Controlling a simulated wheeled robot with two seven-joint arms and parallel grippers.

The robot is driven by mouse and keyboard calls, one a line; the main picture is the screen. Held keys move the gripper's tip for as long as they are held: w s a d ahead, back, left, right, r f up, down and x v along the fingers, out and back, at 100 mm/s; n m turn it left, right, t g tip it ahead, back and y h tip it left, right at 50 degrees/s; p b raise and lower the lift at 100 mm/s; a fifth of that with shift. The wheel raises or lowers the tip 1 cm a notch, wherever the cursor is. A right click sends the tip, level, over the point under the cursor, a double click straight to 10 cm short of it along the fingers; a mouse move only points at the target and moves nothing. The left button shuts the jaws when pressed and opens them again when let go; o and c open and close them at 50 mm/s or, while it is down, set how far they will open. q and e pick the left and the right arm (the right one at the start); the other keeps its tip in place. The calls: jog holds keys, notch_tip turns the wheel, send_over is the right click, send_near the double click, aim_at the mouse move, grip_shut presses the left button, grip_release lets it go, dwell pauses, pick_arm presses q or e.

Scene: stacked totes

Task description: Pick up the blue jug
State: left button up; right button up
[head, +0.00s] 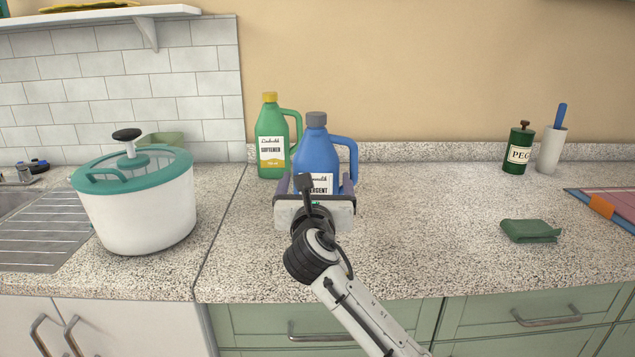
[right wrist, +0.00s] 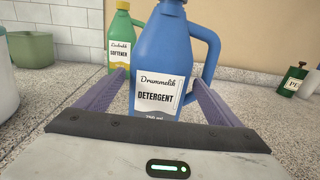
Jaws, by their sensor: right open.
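The blue jug (head: 318,152) stands upright on the counter in the middle of the head view, with a grey cap and a white label. Its handle is on the right. It also fills the middle of the right wrist view (right wrist: 165,50), its label reading "Detergent". My right gripper (head: 317,182) is open in front of the jug, its two fingers (right wrist: 165,88) pointing toward it, one to each side of its lower body. In the head view the gripper hides the jug's base. I cannot tell whether the fingers touch it. My left gripper is not in view.
A green softener jug (head: 271,145) with a yellow cap stands close behind and left of the blue jug. A white pot (head: 145,215) with a teal lid is at left. A green cloth (head: 530,231) and a green PEG container (head: 517,150) are at right. The counter (head: 430,215) between is clear.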

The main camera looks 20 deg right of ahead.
aim_at(316, 183)
jog(key=x, duration=0.3)
jog(key=shift+w+d+f, duration=0.1)
jog(key=shift+w+f, duration=0.1)
jog(key=shift+w, duration=0.35)
jog(key=c, duration=0.9)
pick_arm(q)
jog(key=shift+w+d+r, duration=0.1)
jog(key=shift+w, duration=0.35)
pick_arm(e)
jog(key=shift+r, duration=0.15)
